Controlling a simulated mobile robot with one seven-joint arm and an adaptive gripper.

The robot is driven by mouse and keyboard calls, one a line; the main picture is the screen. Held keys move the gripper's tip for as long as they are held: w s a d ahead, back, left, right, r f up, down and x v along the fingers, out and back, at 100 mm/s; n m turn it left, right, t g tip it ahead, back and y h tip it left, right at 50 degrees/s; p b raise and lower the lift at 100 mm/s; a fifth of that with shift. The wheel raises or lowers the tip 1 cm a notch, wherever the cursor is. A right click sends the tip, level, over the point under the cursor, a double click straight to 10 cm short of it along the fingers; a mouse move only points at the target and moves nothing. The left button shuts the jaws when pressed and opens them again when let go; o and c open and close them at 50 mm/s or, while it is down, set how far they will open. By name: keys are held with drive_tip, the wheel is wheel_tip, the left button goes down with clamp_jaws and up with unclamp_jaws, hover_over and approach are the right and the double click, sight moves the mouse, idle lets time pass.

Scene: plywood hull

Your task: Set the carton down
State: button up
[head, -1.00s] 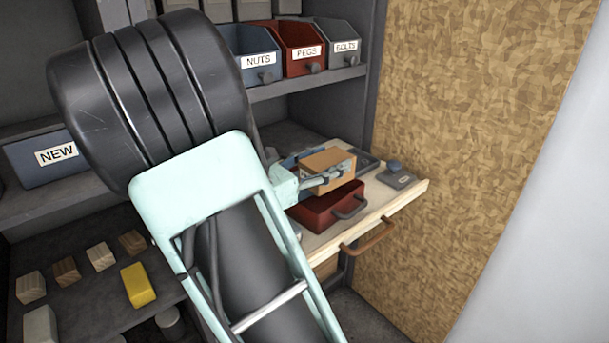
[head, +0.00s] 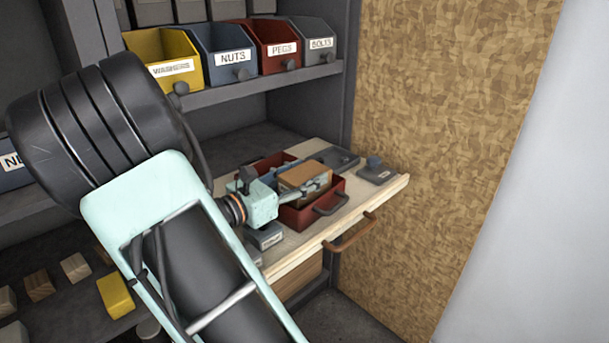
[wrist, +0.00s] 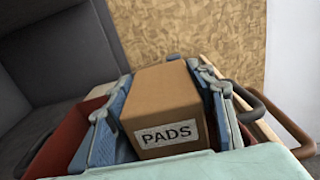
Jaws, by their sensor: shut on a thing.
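The carton (head: 303,179) is a small brown box. In the wrist view the carton (wrist: 163,95) shows a "PADS" label facing me. My gripper (head: 300,190) is shut on it, with a blue-padded finger on each side in the wrist view (wrist: 165,110). The carton is at the open red bin (head: 333,203), with its upper part above the bin's rim. The bin stands on a pale wooden pull-out board (head: 375,202). The carton's underside is hidden, so I cannot tell whether it touches the bin floor.
Grey pieces (head: 377,171) lie at the board's right end, and another grey piece (head: 264,236) is near its left front. Labelled bins, including the blue "NUTS" bin (head: 226,56), line the shelf above. A chipboard wall (head: 430,130) stands to the right.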

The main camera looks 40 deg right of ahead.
drive_tip(key=shift+s+f+b, duration=0.15)
drive_tip(key=shift+f+b, duration=0.35)
drive_tip(key=shift+b, duration=0.15)
drive_tip(key=o, duration=1.4)
drive_tip(key=shift+a+f, duration=0.1)
drive_tip(key=shift+f, duration=0.1)
drive_tip(key=shift+r, duration=0.15)
drive_tip(key=shift+r+p, duration=0.5)
drive_tip(key=shift+p, duration=0.5)
drive_tip(key=a, duration=0.4)
drive_tip(key=a+p, duration=0.1)
drive_tip(key=a, duration=0.3)
drive_tip(key=a+p, duration=0.1)
drive_tip(key=a, duration=0.2)
drive_tip(key=shift+s+a+r, duration=0.2)
drive_tip(key=shift+s+a, duration=0.15)
drive_tip(key=shift+a, duration=0.05)
